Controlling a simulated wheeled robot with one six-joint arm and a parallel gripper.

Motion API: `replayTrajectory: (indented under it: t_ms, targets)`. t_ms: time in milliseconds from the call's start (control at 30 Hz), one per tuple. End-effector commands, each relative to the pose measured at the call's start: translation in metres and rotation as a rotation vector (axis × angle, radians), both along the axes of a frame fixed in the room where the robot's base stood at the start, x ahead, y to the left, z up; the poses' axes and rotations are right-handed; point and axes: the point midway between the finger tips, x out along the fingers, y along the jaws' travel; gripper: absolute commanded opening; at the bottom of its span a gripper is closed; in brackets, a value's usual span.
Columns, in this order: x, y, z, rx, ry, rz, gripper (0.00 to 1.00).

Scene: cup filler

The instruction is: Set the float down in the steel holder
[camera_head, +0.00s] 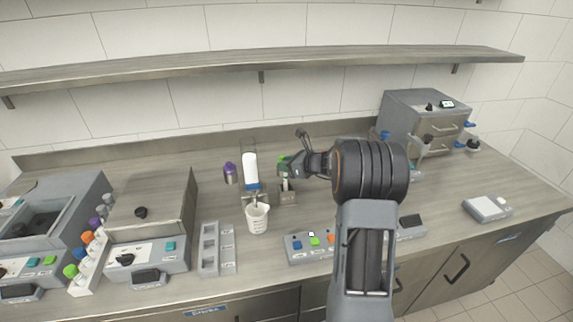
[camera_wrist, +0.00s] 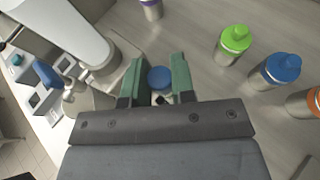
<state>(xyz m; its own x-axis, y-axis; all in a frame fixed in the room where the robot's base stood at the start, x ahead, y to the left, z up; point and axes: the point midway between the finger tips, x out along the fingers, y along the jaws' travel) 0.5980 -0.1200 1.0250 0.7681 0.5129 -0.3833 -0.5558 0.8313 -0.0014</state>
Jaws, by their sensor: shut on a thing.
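My gripper (camera_head: 284,170) reaches in from the right at the back of the counter, its green fingers shut on the float. In the wrist view the float's round blue top (camera_wrist: 159,77) shows between the two fingers (camera_wrist: 159,78). In the head view a small pale part of the float (camera_head: 285,184) shows below the fingers. The steel holder (camera_head: 288,197) is a small block directly below it, right of the white dispenser. I cannot tell whether the float's lower end is inside the holder or just above it.
The white dispenser with a blue lower end (camera_head: 251,170) stands close left, with a clear cup (camera_head: 257,219) in front. A purple-capped bottle (camera_head: 230,173) stands behind left. Green-capped (camera_wrist: 233,44) and blue-capped (camera_wrist: 277,73) bottles stand nearby. A grey rack (camera_head: 226,262) is front left.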

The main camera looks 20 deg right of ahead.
Motion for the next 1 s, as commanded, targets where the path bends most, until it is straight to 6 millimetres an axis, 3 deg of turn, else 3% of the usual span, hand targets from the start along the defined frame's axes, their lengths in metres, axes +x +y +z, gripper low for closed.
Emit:
replayTrajectory:
  t_ms: [67,100,333,667,1000]
  targets:
    - [0.000,0.000,-0.004,0.000,0.000,0.000,0.00]
    - [0.000,0.000,-0.002,0.000,0.000,0.000,0.28]
    - [0.000,0.000,-0.002,0.000,0.000,0.000,0.49]
    - [-0.001,-0.001,0.004,0.000,0.000,-0.001,0.49]
    - [-0.047,-0.033,0.024,-0.002,-0.002,-0.004,0.49]
